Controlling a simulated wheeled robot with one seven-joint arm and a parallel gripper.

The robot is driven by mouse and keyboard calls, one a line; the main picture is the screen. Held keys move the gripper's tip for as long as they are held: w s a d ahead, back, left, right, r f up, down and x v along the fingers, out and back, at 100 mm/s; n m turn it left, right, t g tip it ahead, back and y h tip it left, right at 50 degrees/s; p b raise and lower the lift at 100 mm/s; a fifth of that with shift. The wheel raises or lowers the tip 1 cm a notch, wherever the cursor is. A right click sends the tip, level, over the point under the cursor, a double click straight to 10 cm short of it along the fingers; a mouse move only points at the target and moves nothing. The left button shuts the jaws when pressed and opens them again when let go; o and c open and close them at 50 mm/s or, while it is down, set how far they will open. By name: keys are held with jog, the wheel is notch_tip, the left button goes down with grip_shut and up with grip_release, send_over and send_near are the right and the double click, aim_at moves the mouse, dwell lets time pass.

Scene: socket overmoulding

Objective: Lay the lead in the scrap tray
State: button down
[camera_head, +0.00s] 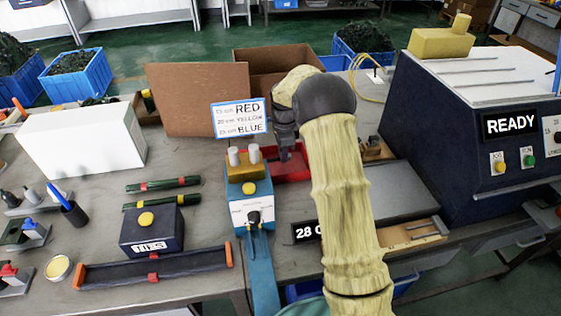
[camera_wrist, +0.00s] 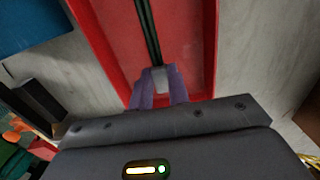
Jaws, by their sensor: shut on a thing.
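The red scrap tray (camera_head: 294,174) sits on the bench in the head view, partly hidden behind my arm. In the wrist view the tray's red floor and rim (camera_wrist: 100,40) fill the upper middle. My gripper (camera_wrist: 160,90) is over the tray, with its two purple fingers shut around a grey end piece of the lead. The dark green lead (camera_wrist: 149,30) runs away from the fingers along the tray. I cannot tell whether it touches the tray floor. In the head view my gripper (camera_head: 284,148) is at the tray, and the lead is not clearly visible.
A blue-and-white device (camera_head: 252,205) with two grey posts stands just left of the tray. A sign card (camera_head: 240,118) and a cardboard box (camera_head: 198,100) stand behind. A grey plate (camera_head: 398,195) and the dark READY machine (camera_head: 470,140) are at right. Two dark leads (camera_head: 162,186) lie at left.

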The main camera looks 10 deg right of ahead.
jog(key=shift+r+p, duration=0.2)
jog(key=shift+p, duration=0.4)
jog(key=shift+f+b, duration=0.4)
jog(key=shift+f, duration=1.3)
jog(key=c, duration=1.3)
grip_release()
jog(key=shift+o, duration=0.2)
notch_tip(320, 180, up, 18)
jog(key=p, duration=0.1)
jog(key=shift+f+p, duration=0.25)
jog(key=shift+p, duration=0.05)
jog(key=shift+d, duration=0.15)
